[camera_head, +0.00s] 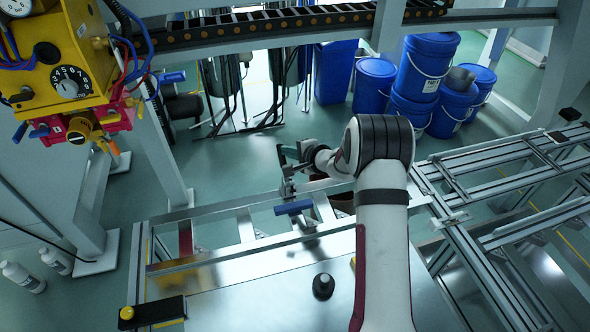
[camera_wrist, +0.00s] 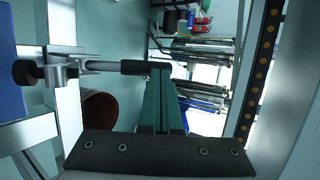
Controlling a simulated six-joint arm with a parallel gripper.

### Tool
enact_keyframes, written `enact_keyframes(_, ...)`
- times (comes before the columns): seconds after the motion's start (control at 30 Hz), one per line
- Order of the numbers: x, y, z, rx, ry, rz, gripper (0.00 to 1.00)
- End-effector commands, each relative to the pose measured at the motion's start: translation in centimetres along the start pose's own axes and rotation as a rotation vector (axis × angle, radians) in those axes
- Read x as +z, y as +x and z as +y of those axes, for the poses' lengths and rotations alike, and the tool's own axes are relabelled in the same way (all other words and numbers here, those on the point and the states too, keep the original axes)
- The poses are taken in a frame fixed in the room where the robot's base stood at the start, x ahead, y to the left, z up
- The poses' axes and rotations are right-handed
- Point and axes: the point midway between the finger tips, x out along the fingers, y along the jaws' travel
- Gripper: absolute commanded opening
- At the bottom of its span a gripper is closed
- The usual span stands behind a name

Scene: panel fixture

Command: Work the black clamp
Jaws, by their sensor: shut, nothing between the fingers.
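The black clamp has a black handle sleeve (camera_wrist: 138,68) on a metal rod, a metal bracket and a black knob at the left in the wrist view. In the head view its metal body (camera_head: 287,188) stands on the frame rail, partly hard to make out beside my gripper. My gripper (camera_wrist: 160,72) shows green fingers shut with nothing between them. Their tips overlap the handle's right end in the wrist view; I cannot tell whether they touch it. In the head view my gripper (camera_head: 287,154) is above the rail at the clamp's upper end.
A blue bar (camera_head: 293,207) lies just below the clamp on the frame. A black knob (camera_head: 323,286) stands on the metal panel (camera_head: 250,285). A yellow control box (camera_head: 70,60) hangs at upper left. Blue buckets (camera_head: 428,65) stand behind. A reddish-brown round container (camera_wrist: 99,108) sits below the handle.

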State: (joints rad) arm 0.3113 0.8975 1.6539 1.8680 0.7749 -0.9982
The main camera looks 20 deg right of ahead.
Motion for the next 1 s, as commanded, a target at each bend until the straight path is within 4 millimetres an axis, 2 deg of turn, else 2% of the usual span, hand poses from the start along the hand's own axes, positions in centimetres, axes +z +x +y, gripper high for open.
enact_keyframes(0.2,-0.5,1.5,-0.1,0.152,0.044,0.0,0.0)
enact_keyframes(0.53,-0.9,3.0,0.0,0.149,0.049,-0.002,0.0)
enact_keyframes(1.0,-1.1,3.6,0.2,0.15,0.05,-0.001,0.0)
